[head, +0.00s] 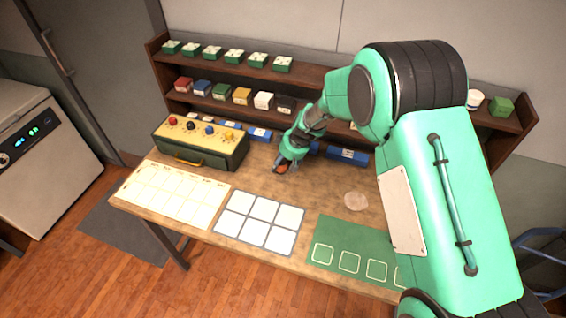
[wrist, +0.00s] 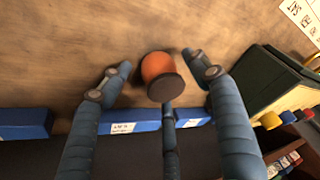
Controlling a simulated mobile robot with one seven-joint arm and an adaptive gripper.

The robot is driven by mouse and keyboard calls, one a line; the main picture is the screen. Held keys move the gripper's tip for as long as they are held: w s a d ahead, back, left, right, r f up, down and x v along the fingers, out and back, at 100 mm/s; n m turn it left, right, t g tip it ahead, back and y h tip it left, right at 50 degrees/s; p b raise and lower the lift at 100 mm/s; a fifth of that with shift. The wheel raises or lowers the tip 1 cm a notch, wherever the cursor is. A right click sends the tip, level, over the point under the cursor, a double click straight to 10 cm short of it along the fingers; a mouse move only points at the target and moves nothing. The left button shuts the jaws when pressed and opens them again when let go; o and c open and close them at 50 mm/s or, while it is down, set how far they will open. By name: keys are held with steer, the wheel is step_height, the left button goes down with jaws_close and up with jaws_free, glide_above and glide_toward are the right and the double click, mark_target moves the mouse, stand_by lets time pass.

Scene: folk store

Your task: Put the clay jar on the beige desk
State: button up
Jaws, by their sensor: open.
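The clay jar (wrist: 157,66), orange with a dark round lid, is on the beige-brown wooden desk (wrist: 60,60), between the spread fingers of my gripper (wrist: 158,72) in the wrist view. The fingers are open, with visible gaps to the jar on both sides. In the head view my gripper (head: 286,163) is low over the middle of the desk (head: 318,196), and a small orange patch of the jar (head: 281,169) shows beneath it. My gripper hides most of the jar there.
A toolbox with coloured knobs (head: 201,145) stands left of my gripper. Blue boxes (head: 347,155) line the desk's back, below a shelf (head: 310,112) of small boxes. A white-squared card (head: 259,221), a cream chart (head: 173,193), a green mat (head: 349,250) and a pale round disc (head: 356,201) lie in front.

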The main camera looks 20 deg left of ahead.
steer(key=shift+r, duration=0.1)
steer(key=p+v, duration=0.1)
steer(key=v, duration=1.1)
steer(key=shift+r, duration=0.1)
stand_by(0.7)
